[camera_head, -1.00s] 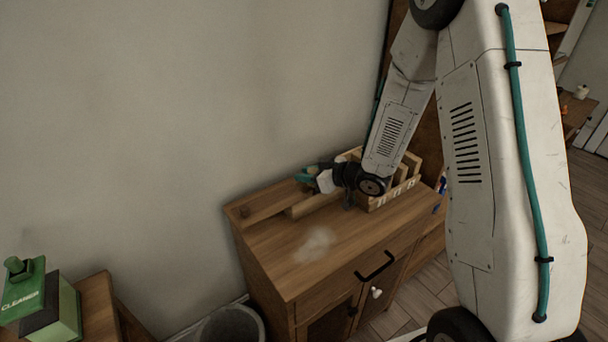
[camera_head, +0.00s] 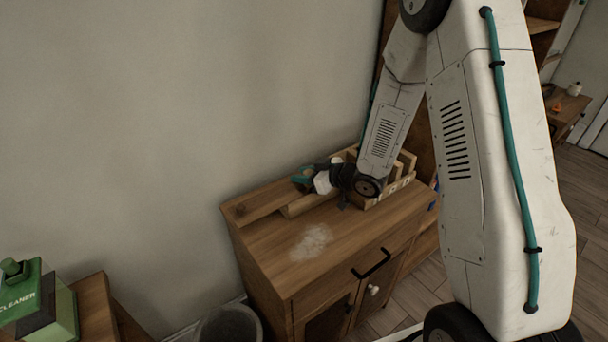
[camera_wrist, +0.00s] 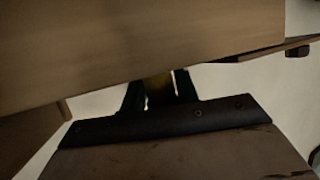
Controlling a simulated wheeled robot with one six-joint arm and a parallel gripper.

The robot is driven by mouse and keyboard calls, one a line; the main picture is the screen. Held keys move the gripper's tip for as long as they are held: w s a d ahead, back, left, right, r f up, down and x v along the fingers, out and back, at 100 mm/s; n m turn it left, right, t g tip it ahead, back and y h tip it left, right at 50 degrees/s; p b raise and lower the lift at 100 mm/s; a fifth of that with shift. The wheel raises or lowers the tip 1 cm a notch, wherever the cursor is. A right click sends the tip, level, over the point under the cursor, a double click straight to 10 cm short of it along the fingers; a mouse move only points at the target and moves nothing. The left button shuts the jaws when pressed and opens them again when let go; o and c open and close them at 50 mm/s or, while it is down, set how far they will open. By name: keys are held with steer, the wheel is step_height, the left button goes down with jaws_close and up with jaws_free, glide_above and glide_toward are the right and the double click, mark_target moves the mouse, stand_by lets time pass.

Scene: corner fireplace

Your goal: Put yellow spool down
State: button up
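My gripper (camera_head: 303,180) reaches over the back of the wooden cabinet (camera_head: 330,254), near the wall. In the wrist view its two dark fingers (camera_wrist: 158,92) stand close together around a dim yellowish thing, which looks like the yellow spool (camera_wrist: 158,88). Slivers of light show beside it. Most of the spool is hidden by the fingers and by a wooden board (camera_wrist: 120,45) across the top of the wrist view. The spool cannot be made out in the head view.
A wooden crate (camera_head: 392,192) with lettering stands at the cabinet's back right, beside my wrist. A low wooden ledge (camera_head: 258,205) runs along the back. A pale smudge (camera_head: 311,242) marks the otherwise clear top. A green cleaner bottle (camera_head: 30,300) stands at lower left.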

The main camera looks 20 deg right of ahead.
steer(key=shift+s+a+f, duration=0.15)
steer(key=shift+s+f, duration=0.2)
steer(key=shift+f, duration=0.05)
steer(key=shift+r, duration=0.25)
steer(key=s+d+r+m+g+h, duration=0.1)
steer(key=s+d+r+m+h, duration=0.2)
steer(key=s+d+r+h, duration=0.45)
steer(key=s+d+r+m+g+h, duration=0.15)
steer(key=s+d+r+h, duration=0.25)
steer(key=s+d+r, duration=0.5)
steer(key=s+a+r+m+g+y, duration=0.1)
steer(key=s+a+r+g, duration=0.1)
steer(key=s, duration=0.4)
steer(key=s+a+r+m+g, duration=0.1)
steer(key=s+a+r+g, duration=0.1)
steer(key=s+a, duration=0.3)
steer(key=s+a+r+m+g+y, duration=0.1)
steer(key=s+a+r+g, duration=0.1)
steer(key=s, duration=0.7)
steer(key=shift+s+a+r+g+y, duration=0.25)
steer(key=shift+a+r+g+y, duration=0.1)
steer(key=shift+a+r, duration=0.55)
steer(key=shift+m, duration=0.25)
